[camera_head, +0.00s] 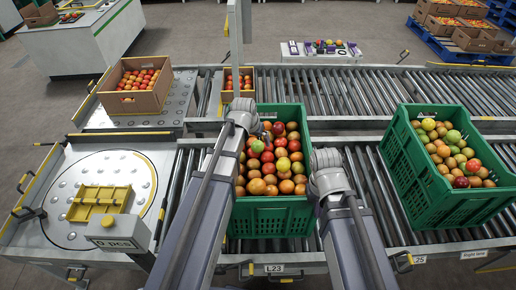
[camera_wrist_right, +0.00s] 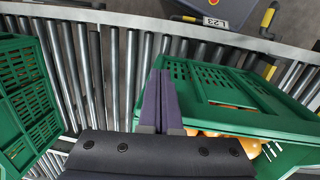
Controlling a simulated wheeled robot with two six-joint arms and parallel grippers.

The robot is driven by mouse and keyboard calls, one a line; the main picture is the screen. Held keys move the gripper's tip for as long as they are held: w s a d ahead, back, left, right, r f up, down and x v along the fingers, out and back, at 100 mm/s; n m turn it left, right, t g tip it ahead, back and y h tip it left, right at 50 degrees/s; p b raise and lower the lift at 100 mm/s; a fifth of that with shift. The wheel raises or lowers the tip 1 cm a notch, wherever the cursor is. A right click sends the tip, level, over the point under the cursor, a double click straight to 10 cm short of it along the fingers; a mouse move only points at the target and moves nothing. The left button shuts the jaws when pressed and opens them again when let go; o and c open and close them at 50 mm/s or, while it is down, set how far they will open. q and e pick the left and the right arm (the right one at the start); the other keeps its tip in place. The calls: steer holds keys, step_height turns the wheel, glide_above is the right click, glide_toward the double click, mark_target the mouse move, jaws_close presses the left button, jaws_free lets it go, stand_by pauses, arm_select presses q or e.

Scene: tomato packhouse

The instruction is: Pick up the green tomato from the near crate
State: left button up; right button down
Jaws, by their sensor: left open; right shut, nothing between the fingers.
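The near green crate (camera_head: 272,216) stands on the rollers between my arms, full of red, orange and yellowish tomatoes. A green tomato (camera_head: 257,146) lies among them in its upper left part. My left gripper (camera_head: 265,133) is over the crate's upper left part, close to the green tomato; its fingers are small and partly hidden by the wrist, open. My right gripper (camera_wrist_right: 163,78) is shut and empty. It points down beside the near crate's wall, which also shows in the right wrist view (camera_wrist_right: 225,118). In the head view its fingers are hidden behind the wrist.
Another green crate (camera_head: 450,205) of mixed tomatoes stands to the right, with bare rollers (camera_head: 375,195) between. A cardboard box (camera_head: 136,100) of red tomatoes and a smaller box (camera_head: 228,96) stand behind on the left. A scale with a yellow tray (camera_head: 100,200) is at left.

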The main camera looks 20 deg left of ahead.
mark_target(257, 144)
arm_select(q)
steer(key=b+x, duration=0.4)
steer(key=x, duration=0.1)
steer(key=shift+s+a+f, duration=0.1)
steer(key=shift+s+f, duration=0.1)
steer(key=shift+s, duration=0.05)
steer(key=shift+r, duration=0.1)
steer(key=c, duration=1)
